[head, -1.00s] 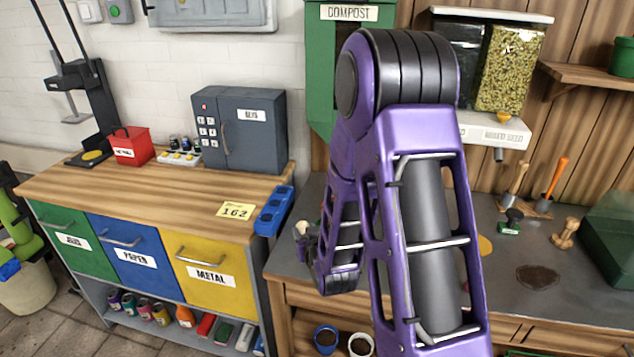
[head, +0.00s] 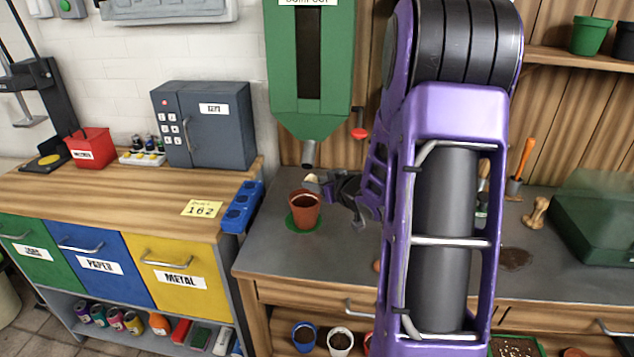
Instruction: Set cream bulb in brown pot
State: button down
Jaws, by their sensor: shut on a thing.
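The brown pot (head: 304,212) stands upright on a green saucer (head: 291,226) on the grey bench, with dark soil inside. My gripper (head: 318,183) is just above the pot's right side, reaching in from the right. It is shut on the small cream bulb (head: 312,179), which sits at the fingertips above the pot's rim. The bulb is apart from the soil as far as I can see. My purple arm covers the middle of the bench.
The green compost hopper (head: 308,80) hangs with its spout above the pot. A blue tray (head: 242,207) is at the left bench's edge. A wooden tool (head: 536,213) and green box (head: 605,225) stand right. Pots (head: 340,341) sit on the shelf below.

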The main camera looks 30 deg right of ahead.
aim_at(317, 198)
notch_tip(317, 198, down, 5)
jog(key=b, duration=0.3)
jog(key=shift+r, duration=0.2)
jog(key=shift+c, duration=1.9)
grip_release()
jog(key=p+v, duration=0.3)
jog(key=v, duration=1.4)
jog(key=shift+s, duration=0.2)
jog(key=shift+r, duration=0.1)
